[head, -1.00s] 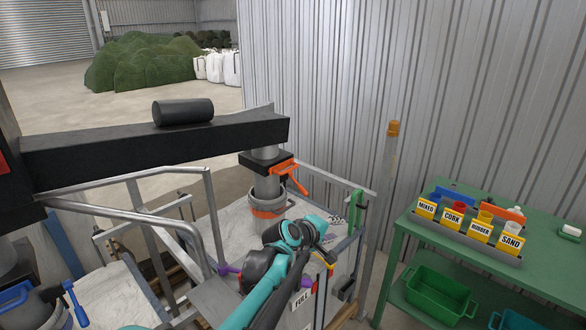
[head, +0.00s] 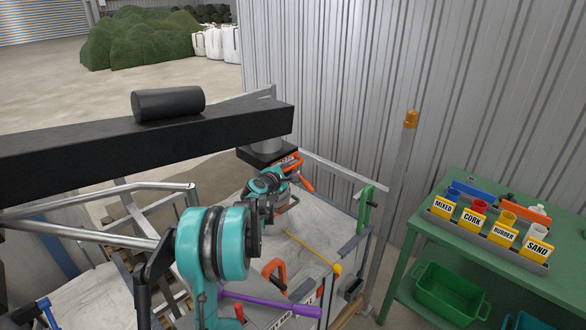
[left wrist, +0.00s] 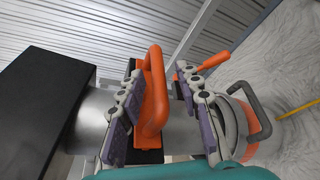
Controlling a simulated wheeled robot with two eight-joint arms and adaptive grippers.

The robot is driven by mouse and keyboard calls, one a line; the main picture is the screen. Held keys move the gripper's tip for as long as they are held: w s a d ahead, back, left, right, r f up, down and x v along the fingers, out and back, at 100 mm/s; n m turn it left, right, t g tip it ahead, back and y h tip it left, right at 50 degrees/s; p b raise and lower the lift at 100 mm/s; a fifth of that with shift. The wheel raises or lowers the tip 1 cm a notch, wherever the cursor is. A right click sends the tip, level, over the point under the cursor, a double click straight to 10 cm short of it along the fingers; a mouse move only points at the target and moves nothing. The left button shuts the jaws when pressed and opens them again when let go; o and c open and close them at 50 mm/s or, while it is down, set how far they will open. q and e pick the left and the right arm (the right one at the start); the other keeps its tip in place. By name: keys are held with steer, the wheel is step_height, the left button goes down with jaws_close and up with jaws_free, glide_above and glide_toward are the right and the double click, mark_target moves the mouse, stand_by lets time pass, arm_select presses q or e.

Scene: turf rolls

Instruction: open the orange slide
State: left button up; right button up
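The orange slide (head: 291,160) is at the black housing on the grey spout under the dark beam. In the left wrist view its orange U-shaped handle (left wrist: 154,100) stands close, in front of the grey pipe. My left gripper (left wrist: 158,82) is open, with one grey-padded finger on each side of the handle. A gap shows on the right side of the handle; contact on the left side is unclear. In the head view my left gripper (head: 277,178) is just below the slide and partly hides it and the spout. My right gripper is in neither view.
An orange lever (left wrist: 213,61) sticks out beside the slide. Below are an orange-banded collar (left wrist: 245,115), a white bag top, a yellow rod (head: 312,251) and a purple bar (head: 270,304). A green table (head: 475,220) with labelled cups stands right, beyond a post (head: 395,180).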

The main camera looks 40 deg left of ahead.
arm_select(q)
steer(key=shift+w+a+f, duration=0.1)
steer(key=shift+w+f, duration=0.05)
steer(key=shift+w, duration=0.5)
steer(key=shift+w, duration=0.1)
